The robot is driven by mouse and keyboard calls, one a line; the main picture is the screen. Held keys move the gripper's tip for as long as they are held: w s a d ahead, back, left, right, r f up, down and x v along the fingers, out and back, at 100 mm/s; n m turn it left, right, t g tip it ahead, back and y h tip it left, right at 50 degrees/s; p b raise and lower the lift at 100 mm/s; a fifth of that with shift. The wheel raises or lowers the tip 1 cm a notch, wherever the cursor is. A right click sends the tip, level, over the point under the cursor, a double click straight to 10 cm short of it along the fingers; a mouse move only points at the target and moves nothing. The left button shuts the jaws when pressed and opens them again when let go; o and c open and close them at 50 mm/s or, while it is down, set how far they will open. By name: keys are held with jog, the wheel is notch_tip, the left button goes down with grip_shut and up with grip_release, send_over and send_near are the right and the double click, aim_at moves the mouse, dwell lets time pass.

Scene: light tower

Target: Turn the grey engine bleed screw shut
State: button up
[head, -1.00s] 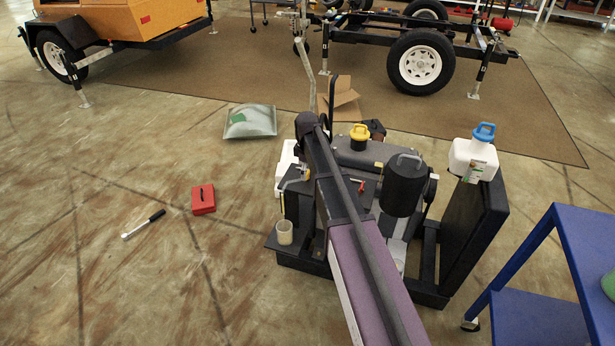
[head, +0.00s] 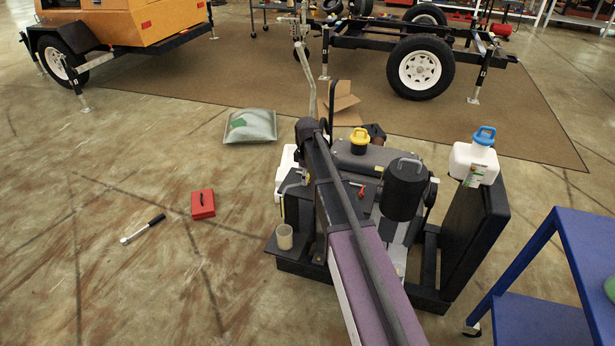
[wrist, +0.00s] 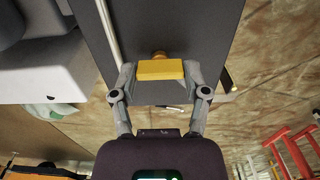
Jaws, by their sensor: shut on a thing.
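In the wrist view my gripper (wrist: 160,72) is shut on a yellow block-shaped handle (wrist: 160,70), one finger on each side. A small brass-coloured fitting (wrist: 159,54) shows just beyond it, against a dark grey panel. In the head view the engine (head: 348,205) stands on the floor in a black frame, and my arm crosses in front of it. My arm hides much of the engine's left side, and I cannot make out the fingertips there. I cannot clearly pick out a grey bleed screw in either view.
A yellow-capped filler (head: 359,139) and a black canister (head: 403,191) stand on the engine. A white jug with blue cap (head: 475,160) stands at right, near a blue cart (head: 580,245). A red box (head: 203,204) and a wrench (head: 143,228) lie on open floor at left.

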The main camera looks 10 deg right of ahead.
jog(key=shift+m, duration=0.4)
jog(key=m, duration=1.2)
jog(key=shift+s+m, duration=0.1)
jog(key=shift+m, duration=0.2)
jog(key=m, duration=0.4)
jog(key=shift+m, duration=0.3)
jog(key=o, duration=1.2)
jog(key=shift+c, duration=0.2)
